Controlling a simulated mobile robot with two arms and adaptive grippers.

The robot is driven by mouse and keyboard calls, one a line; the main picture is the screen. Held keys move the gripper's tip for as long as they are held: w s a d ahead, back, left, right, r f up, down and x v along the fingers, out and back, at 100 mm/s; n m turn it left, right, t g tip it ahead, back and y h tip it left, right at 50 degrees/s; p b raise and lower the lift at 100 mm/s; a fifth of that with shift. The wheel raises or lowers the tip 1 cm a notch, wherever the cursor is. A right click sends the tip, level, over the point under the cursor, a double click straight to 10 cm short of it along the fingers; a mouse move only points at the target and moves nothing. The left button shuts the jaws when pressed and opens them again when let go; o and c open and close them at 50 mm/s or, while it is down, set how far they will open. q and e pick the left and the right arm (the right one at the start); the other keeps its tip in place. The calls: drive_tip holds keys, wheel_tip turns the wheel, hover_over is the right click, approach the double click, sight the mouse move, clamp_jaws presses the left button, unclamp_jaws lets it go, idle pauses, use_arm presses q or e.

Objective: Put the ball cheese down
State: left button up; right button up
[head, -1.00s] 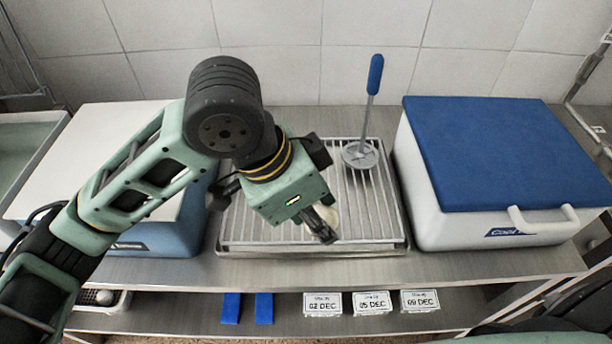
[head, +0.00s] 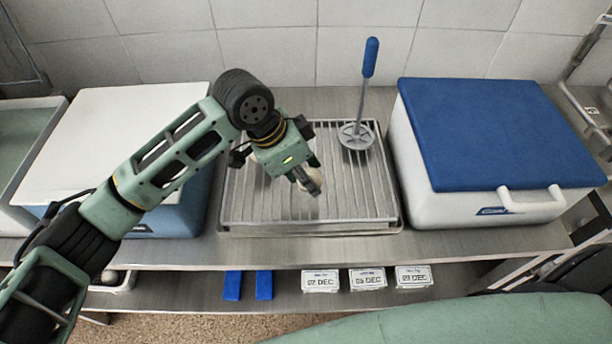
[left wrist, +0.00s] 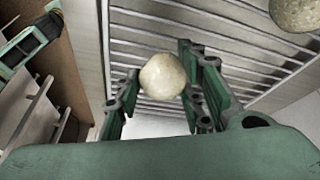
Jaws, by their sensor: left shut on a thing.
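The ball cheese (left wrist: 162,76) is a pale, round, mottled ball between the fingers of my left gripper (left wrist: 165,90) in the left wrist view. In the head view my left gripper (head: 312,184) points down over the middle of the wire rack (head: 260,190), and only a small pale part of the cheese (head: 305,172) shows behind the fingers. The gripper is shut on the cheese. The rack's bars lie behind the cheese; I cannot tell whether it touches them. My right gripper is not in view.
A blue-handled plunger (head: 369,75) stands at the rack's back right. A cooler with a blue lid (head: 490,130) is right; a white-lidded box (head: 110,130) is left. Date cards (head: 367,279) lie on the lower shelf. A beige rounded thing (left wrist: 296,12) shows at the wrist view's corner.

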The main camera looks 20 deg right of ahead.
use_arm(q)
drive_tip(key=shift+f, duration=0.65)
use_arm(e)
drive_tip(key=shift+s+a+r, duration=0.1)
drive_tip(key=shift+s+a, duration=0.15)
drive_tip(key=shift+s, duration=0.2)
use_arm(q)
drive_tip(key=shift+f, duration=0.1)
drive_tip(key=o, duration=1.3)
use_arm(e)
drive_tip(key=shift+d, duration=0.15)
use_arm(q)
drive_tip(key=shift+w+a+r, duration=0.1)
drive_tip(key=shift+r, duration=0.35)
drive_tip(key=b+v, duration=0.1)
drive_tip(key=v, duration=1)
drive_tip(key=shift+a+r, duration=0.1)
drive_tip(key=shift+r, duration=0.1)
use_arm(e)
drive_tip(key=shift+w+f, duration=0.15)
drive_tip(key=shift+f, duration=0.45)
